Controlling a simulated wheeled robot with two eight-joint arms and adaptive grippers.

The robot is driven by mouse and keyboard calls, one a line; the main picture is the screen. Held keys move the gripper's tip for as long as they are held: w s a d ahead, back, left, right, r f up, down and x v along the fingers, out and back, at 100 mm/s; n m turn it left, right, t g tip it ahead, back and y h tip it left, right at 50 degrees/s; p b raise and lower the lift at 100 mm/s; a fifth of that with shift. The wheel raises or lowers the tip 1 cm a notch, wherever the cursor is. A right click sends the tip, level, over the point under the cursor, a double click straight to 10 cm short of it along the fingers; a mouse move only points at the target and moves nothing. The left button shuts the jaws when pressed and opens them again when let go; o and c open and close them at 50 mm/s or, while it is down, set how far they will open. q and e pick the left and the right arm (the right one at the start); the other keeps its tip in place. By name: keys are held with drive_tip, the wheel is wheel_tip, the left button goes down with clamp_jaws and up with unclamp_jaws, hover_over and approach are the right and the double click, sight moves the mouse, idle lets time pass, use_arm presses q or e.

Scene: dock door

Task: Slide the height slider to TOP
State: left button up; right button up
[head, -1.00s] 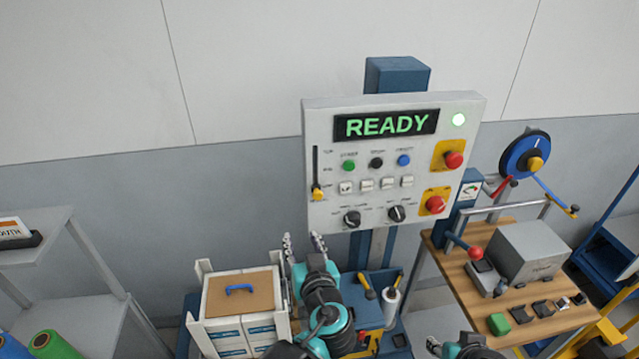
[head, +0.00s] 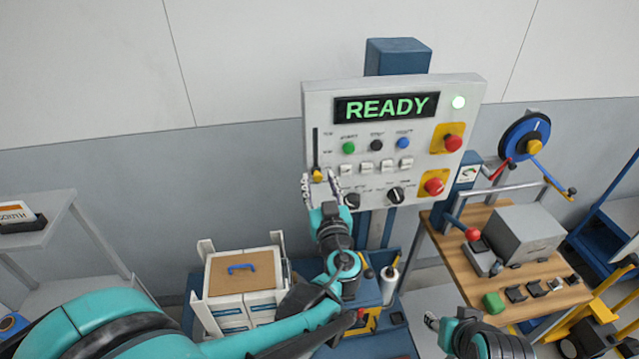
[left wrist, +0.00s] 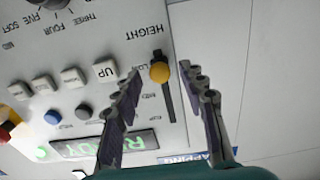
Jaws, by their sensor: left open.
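The height slider has a yellow knob (head: 317,174) at the bottom of a dark vertical slot (head: 315,145) on the panel's left side. In the left wrist view, which shows the panel upside down, the yellow knob (left wrist: 160,72) sits at the slot's LOW end, under the HEIGHT label. My left gripper (head: 320,183) is open at the panel, just below the knob in the head view. In the left wrist view its fingers (left wrist: 161,75) stand on either side of the knob, with gaps. My right gripper (head: 436,322) is low at the right; its jaws are unclear.
The control panel (head: 420,170) shows READY and carries buttons, small switches, rotary knobs and two red buttons on yellow plates. A white rack with boxes (head: 243,275) stands below left. A wooden bench (head: 455,260) with a grey box is at right. Wall left of the panel is clear.

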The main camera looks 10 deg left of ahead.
use_arm(q)
clamp_jaws()
wheel_tip(320, 180, up, 11)
drive_tip(key=p, duration=0.7)
drive_tip(key=shift+f+p, duration=0.2)
drive_tip(key=shift+p, duration=0.1)
unclamp_jaws()
